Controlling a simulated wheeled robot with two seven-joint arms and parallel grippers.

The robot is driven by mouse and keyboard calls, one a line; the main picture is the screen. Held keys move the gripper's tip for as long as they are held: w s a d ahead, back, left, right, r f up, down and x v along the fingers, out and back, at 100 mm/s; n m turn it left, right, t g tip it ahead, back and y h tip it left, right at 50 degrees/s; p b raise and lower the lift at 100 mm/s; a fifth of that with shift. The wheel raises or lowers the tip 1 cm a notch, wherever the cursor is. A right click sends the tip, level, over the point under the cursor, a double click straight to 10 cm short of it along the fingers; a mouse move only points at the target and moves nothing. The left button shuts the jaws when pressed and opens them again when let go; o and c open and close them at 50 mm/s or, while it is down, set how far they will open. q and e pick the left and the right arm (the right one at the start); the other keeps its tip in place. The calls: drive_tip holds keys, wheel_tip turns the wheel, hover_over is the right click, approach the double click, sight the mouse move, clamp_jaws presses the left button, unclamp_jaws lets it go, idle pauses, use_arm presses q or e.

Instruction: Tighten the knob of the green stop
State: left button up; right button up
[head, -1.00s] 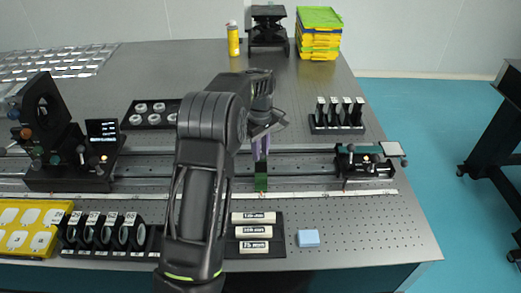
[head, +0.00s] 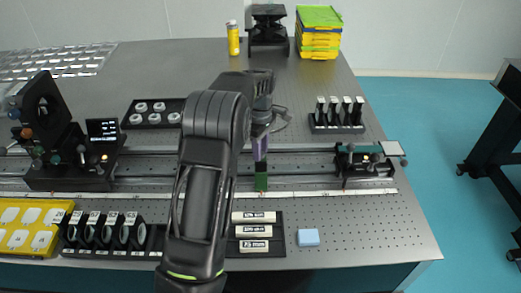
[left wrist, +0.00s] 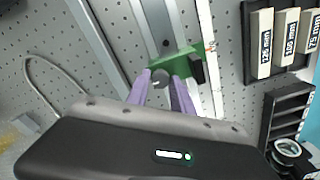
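The green stop (head: 261,182) sits on the rail near the middle of the table, below my left gripper (head: 260,158). In the left wrist view the stop (left wrist: 188,60) is a green block with a black part at its right. Its round grey knob (left wrist: 160,79) has a light mark. The purple fingers of my left gripper (left wrist: 162,80) lie close on both sides of the knob and look shut on it, though contact is hard to see. My right gripper is out of view.
A black mount with a screen (head: 102,131) stands on the rail at left, and another carriage (head: 362,158) at right.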

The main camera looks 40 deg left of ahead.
use_arm(q)
drive_tip(key=o, duration=0.3)
drive_tip(key=shift+o, duration=0.2)
drive_tip(key=shift+r, duration=0.1)
wheel_tip(320, 180, up, 8)
drive_tip(key=shift+f+b, duration=0.2)
drive_tip(key=shift+b, duration=0.3)
